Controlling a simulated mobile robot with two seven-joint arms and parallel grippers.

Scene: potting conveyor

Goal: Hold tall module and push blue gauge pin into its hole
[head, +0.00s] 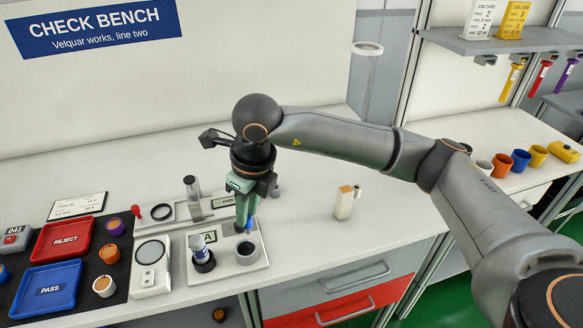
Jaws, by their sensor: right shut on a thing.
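My right gripper (244,222) reaches down over a white fixture plate (222,267) marked "A". Its green fingers are shut on a small blue thing (248,228), which I take for the blue gauge pin; the fingers hide most of it. A tall whitish block with an orange top (344,203) stands apart to the right; I cannot tell which piece is the tall module. My left gripper is out of view.
Red REJECT (66,239) and blue PASS (47,290) trays lie further left.

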